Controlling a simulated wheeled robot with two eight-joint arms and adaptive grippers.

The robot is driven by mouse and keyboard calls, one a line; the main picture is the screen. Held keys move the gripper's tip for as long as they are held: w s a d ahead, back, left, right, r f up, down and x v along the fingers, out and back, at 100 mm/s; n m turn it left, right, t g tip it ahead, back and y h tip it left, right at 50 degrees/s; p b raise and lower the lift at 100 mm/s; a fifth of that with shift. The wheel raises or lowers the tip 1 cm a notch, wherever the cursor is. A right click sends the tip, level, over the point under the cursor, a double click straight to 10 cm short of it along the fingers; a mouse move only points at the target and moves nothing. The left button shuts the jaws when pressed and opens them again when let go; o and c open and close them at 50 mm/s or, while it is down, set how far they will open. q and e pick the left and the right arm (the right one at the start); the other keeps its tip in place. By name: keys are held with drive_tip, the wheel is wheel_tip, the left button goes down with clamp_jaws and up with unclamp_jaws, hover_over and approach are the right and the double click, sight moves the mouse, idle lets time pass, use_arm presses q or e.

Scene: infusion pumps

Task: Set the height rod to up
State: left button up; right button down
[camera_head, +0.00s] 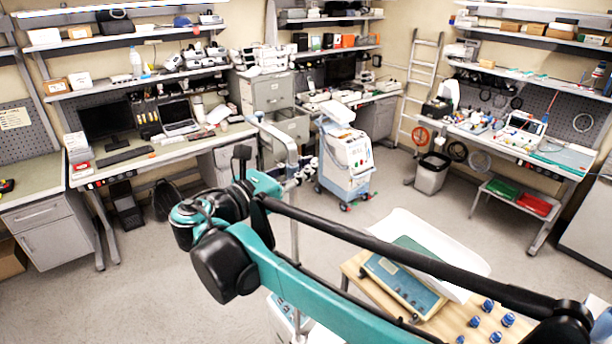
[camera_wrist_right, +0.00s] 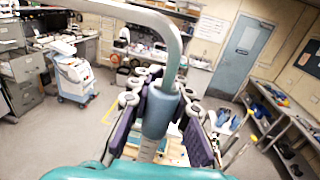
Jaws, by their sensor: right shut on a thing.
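The height rod (camera_head: 294,232) is a slim grey metal pole that stands upright left of the wooden table, with a bent top. In the right wrist view its curved metal neck (camera_wrist_right: 172,42) arcs in from the upper left and runs down into a blue-grey sleeve (camera_wrist_right: 160,112). My right gripper (camera_head: 303,172) is at the upper part of the rod, below the bend. In the right wrist view the dark purple fingers of my right gripper (camera_wrist_right: 160,122) stand on both sides of the sleeve, shut on it. My left gripper is in neither view.
A wooden table (camera_head: 352,268) with a blue-framed device (camera_head: 400,285) and several blue knobs (camera_head: 487,306) is at the lower right. A white wheeled machine (camera_head: 345,160) stands behind the rod. Workbenches line the walls. The floor (camera_head: 150,285) at left is clear.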

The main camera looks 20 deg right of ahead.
drive_tip(key=shift+r, duration=0.75)
drive_tip(key=c, duration=1.4)
unclamp_jaws()
drive_tip(key=shift+f, duration=0.1)
drive_tip(key=v, duration=1.2)
